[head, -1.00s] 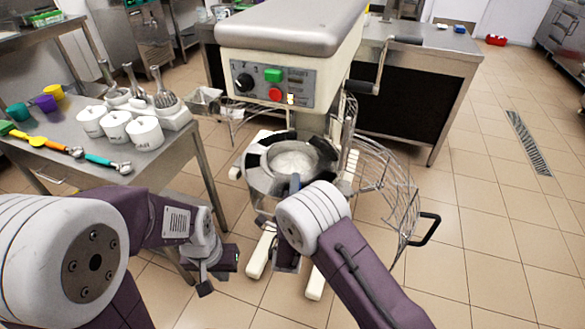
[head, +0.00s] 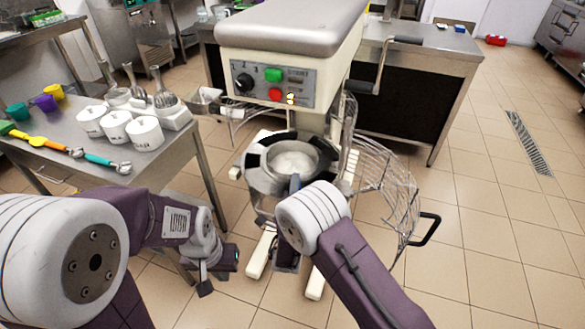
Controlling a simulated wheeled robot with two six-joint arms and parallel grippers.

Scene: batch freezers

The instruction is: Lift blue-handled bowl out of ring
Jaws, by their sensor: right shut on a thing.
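The metal bowl (head: 262,207) sits in the dark segmented ring (head: 254,164) under the mixer head, with pale contents (head: 293,163) visible inside. It looks upright; I cannot tell whether it is clear of the ring. My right gripper (head: 294,184) is at the bowl's near side, shut on the bowl. My own wrist hides most of its fingers and the blue handle. My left gripper (head: 222,268) hangs low to the left of the bowl, apart from it, and its jaw opening is not clear.
The mixer head (head: 275,75) with its buttons overhangs the bowl. An open wire guard (head: 385,190) stands to the right. A steel table (head: 160,165) at left holds labelled white tubs (head: 145,133) and scoops (head: 105,162).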

